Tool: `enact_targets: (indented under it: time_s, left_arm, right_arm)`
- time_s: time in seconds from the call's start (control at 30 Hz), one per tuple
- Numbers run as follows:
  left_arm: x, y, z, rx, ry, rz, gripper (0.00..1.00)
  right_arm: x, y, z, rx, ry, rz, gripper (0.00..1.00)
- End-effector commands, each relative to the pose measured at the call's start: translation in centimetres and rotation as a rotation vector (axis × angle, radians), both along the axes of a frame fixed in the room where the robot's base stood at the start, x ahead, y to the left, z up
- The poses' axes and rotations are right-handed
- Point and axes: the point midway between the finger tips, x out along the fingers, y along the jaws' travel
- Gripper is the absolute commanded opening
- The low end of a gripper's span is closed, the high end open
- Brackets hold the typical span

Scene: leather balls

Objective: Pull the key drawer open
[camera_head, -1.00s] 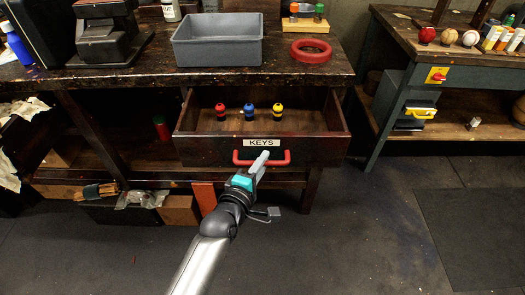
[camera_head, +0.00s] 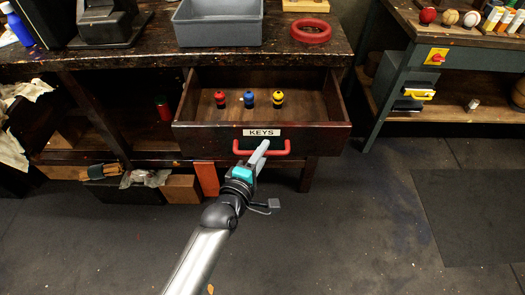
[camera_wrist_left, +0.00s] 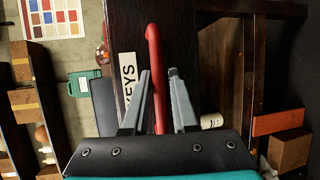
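The key drawer (camera_head: 310,142) is dark wood with a white "KEYS" label (camera_head: 262,132) on its front. It stands pulled out from the workbench, its inside showing. Its red bar handle (camera_head: 279,152) runs across the front and shows in the left wrist view (camera_wrist_left: 152,45). My left gripper (camera_head: 264,147) is at the middle of this handle. The label is partly covered by a finger there. My right gripper is not in view.
Red, blue and yellow banded knobs (camera_head: 249,99) stand inside the drawer. A grey bin (camera_head: 217,35) and a red ring (camera_head: 310,31) are on the workbench top (camera_head: 300,50). A second bench with balls stands at right. The floor before the drawer is clear.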

Motion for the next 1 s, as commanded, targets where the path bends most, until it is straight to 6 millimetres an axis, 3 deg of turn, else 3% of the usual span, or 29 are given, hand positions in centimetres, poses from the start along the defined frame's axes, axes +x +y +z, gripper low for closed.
enact_targets:
  time_s: [0.47,0.6,1.0]
  left_arm:
    - [-0.9,0.5,0.3,0.0,-0.001,0.001,0.3]
    - [-2.4,1.0,0.7,0.0,0.0,0.0,0.3]
    - [-9.3,3.9,2.1,0.001,0.001,-0.001,0.3]
  right_arm:
    - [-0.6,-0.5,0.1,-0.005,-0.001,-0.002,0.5]
    - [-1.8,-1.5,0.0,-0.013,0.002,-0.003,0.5]
    - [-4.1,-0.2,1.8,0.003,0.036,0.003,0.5]
